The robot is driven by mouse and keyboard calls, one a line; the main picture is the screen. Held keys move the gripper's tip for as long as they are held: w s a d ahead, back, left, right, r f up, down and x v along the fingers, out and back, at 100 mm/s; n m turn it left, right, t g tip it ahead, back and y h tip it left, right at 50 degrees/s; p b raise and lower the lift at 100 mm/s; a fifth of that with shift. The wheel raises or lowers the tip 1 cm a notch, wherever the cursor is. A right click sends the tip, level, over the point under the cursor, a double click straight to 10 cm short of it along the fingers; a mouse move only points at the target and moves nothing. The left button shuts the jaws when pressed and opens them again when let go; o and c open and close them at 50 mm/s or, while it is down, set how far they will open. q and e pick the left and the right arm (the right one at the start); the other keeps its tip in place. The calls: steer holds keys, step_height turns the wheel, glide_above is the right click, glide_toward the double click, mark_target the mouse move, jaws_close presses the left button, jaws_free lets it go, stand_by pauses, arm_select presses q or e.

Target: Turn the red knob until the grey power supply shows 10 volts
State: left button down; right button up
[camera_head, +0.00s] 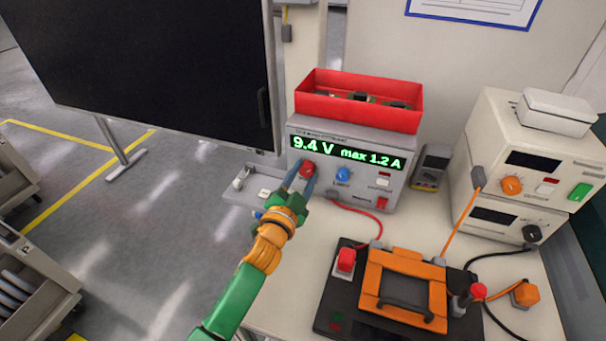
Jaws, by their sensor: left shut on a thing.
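The grey power supply (345,188) stands at the back of the bench. Its green display (345,153) reads 9.4 V and max 1.2 A. The red knob (307,168) is on its front, below the voltage reading. My left gripper (300,177) is shut on the red knob, its fingers on either side of it. A blue knob (343,174) sits to the right of the red one, apart from my gripper. My right gripper is not in view.
A red bin (358,113) with parts sits on the power supply. A red lead (357,210) runs from it towards a black fixture with an orange frame (374,279). Beige instruments (513,165) stand at right. A dark screen (150,70) is at left.

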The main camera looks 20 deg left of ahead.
arm_select(q)
steer(key=shift+r+m, duration=0.1)
steer(key=shift+m, duration=0.4)
steer(key=c, duration=0.6)
jaws_free()
steer(key=shift+c, duration=0.2)
steer(key=shift+o, duration=1.3)
steer(key=shift+w, duration=0.1)
steer(key=s, duration=0.7)
steer(key=shift+a, duration=0.15)
